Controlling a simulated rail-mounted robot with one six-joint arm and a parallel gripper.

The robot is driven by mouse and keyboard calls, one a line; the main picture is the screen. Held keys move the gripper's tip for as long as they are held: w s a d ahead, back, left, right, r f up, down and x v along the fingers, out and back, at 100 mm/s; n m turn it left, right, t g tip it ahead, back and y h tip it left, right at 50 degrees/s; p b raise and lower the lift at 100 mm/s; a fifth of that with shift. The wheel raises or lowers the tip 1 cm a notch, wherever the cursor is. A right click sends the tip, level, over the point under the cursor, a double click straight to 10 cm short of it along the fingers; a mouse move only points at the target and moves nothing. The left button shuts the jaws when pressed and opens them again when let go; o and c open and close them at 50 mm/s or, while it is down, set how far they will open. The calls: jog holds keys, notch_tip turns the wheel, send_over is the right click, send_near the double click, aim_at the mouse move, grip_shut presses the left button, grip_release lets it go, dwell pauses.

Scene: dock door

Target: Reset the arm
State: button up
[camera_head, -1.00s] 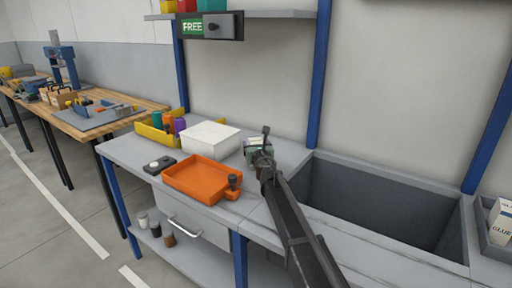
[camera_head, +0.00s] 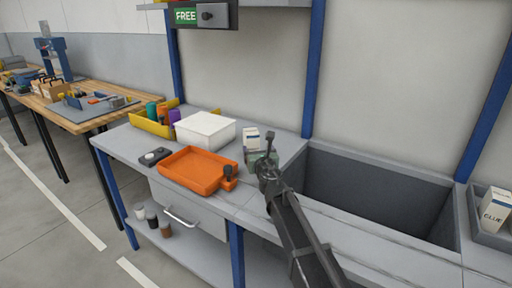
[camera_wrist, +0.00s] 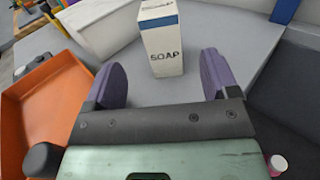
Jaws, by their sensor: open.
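My gripper (camera_wrist: 160,85) is open in the wrist view, its two purple fingers apart with nothing between the tips. A white box marked SOAP (camera_wrist: 162,45) stands upright on the grey bench just beyond the fingers. In the head view my arm reaches up from the lower right to the bench, and the soap box (camera_head: 251,139) shows just behind my gripper (camera_head: 258,155). The fingers are hard to make out in the head view.
An orange tray (camera_head: 190,183) lies left of my gripper, with a white bin (camera_head: 205,140) behind it. A yellow bin (camera_head: 150,127) holds several coloured items. A deep grey basin (camera_head: 370,200) opens to the right. A blue post (camera_head: 315,80) rises behind.

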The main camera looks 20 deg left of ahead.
jog(key=shift+w+d+r, duration=0.1)
jog(key=shift+d+r, duration=0.05)
jog(key=shift+d, duration=0.15)
jog(key=s+d+r+m+g+h+p, duration=0.2)
jog(key=d+m+h+p, duration=0.45)
jog(key=d+m, duration=0.75)
jog(key=s+d+r+m+g+h+p, duration=0.15)
jog(key=d+m+h+p, duration=0.45)
jog(key=d+m, duration=0.9)
jog(key=s+d+m+g+p, duration=0.5)
jog(key=s+d+m+g, duration=0.1)
jog(key=s+d, duration=0.7)
jog(key=s+d+m+g+y+p, duration=0.2)
jog(key=s+m+g, duration=0.3)
jog(key=s, duration=0.6)
jog(key=shift+s+m+g+y+p, duration=0.4)
jog(key=shift+m+p, duration=0.4)
jog(key=shift+m, duration=0.4)
